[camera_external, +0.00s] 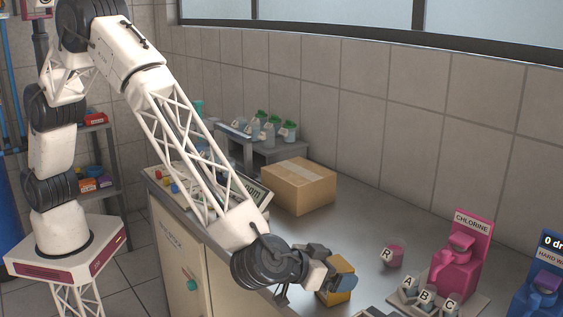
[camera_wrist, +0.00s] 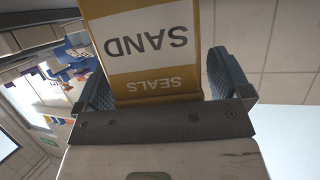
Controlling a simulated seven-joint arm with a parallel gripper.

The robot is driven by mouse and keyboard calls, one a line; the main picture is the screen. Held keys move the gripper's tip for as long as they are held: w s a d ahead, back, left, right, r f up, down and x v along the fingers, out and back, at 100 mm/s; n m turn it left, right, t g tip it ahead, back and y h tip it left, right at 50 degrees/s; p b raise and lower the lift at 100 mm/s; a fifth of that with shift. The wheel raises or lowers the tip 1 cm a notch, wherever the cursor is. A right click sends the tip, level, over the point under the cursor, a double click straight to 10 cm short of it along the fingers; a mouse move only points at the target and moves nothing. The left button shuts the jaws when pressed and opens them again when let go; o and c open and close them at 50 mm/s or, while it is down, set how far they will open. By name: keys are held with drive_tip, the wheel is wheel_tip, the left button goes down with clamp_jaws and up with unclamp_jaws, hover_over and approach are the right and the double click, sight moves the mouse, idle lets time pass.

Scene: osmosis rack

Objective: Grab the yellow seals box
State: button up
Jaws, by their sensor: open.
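The yellow seals box (camera_external: 339,279) stands near the front edge of the metal counter, right at my gripper (camera_external: 318,268). In the wrist view the box (camera_wrist: 155,84) fills the space between my two fingers (camera_wrist: 160,72). My gripper is open, with one ribbed finger on each side of the box. I cannot tell whether either finger touches it.
A cardboard box (camera_external: 298,186) sits behind on the counter. To the right are a pink cup (camera_external: 391,256), lettered blocks (camera_external: 425,300), a pink chlorine dispenser (camera_external: 461,262) and a blue dispenser (camera_external: 540,290). Green-topped bottles (camera_external: 271,128) stand on a rear shelf.

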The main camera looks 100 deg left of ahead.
drive_tip(key=c, duration=1.1)
drive_tip(key=shift+r, duration=0.1)
drive_tip(key=shift+r, duration=0.45)
wheel_tip(320, 180, up, 3)
drive_tip(key=shift+s+f, duration=0.1)
drive_tip(key=shift+f, duration=0.05)
drive_tip(key=s+a, duration=0.1)
drive_tip(key=s, duration=0.4)
drive_tip(key=s+a, duration=0.2)
drive_tip(key=s, duration=0.3)
drive_tip(key=s+a+r, duration=0.1)
drive_tip(key=s+a, duration=0.1)
drive_tip(key=s, duration=0.3)
drive_tip(key=shift+r, duration=0.1)
idle(0.4)
